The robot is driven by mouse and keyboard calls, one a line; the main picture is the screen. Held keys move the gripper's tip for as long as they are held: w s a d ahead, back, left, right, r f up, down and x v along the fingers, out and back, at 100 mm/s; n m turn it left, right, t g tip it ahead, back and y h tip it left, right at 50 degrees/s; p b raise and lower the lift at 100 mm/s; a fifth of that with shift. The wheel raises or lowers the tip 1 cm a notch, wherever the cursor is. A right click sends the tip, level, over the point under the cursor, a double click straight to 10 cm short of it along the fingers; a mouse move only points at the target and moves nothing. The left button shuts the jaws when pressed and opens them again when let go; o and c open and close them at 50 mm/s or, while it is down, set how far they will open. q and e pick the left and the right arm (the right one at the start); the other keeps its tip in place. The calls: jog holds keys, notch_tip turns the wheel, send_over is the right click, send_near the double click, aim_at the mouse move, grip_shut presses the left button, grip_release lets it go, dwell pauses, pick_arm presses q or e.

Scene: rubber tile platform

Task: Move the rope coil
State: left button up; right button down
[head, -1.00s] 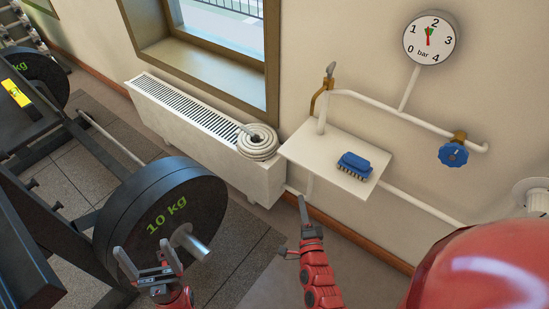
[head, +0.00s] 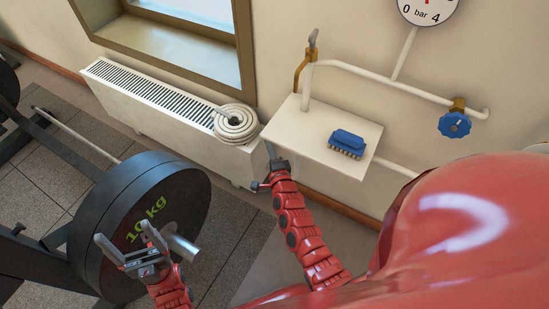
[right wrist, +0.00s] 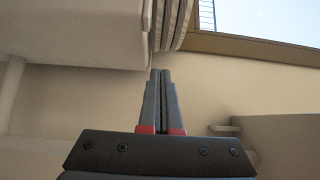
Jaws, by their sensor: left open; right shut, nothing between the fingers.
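The rope coil (head: 241,135) is a pale, stacked ring with a dark centre hole. It lies on the right end of the white radiator (head: 112,98) under the window. In the right wrist view the layered rope coil (right wrist: 172,22) shows at the top, just beyond the fingertips. My right gripper (head: 268,150) is just right of the coil, by the shelf's left edge. In the right wrist view its fingers (right wrist: 161,75) are together with nothing between them; contact with the coil cannot be told. My left gripper (head: 126,234) is open and empty, in front of the weight plate.
A white shelf (head: 300,134) holds a blue brush (head: 347,142) right of the radiator. White pipes, a blue valve (head: 454,125) and a gauge (head: 428,8) are on the wall. A black 10 kg plate (head: 175,190) on a bar stands in front of the radiator.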

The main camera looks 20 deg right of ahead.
aim_at(251, 138)
jog(key=shift+w+a, duration=1.05)
jog(key=shift+w, duration=0.15)
jog(key=shift+w+a+f+b, duration=0.1)
jog(key=shift+w+a+b, duration=0.15)
jog(key=shift+w+a, duration=0.35)
jog(key=shift+w+a+f+b, duration=0.1)
jog(key=shift+w+a+b, duration=0.2)
jog(key=shift+w, duration=0.35)
jog(key=shift+w+a+r, duration=0.15)
jog(key=shift+w+a, duration=0.1)
jog(key=shift+a, duration=0.05)
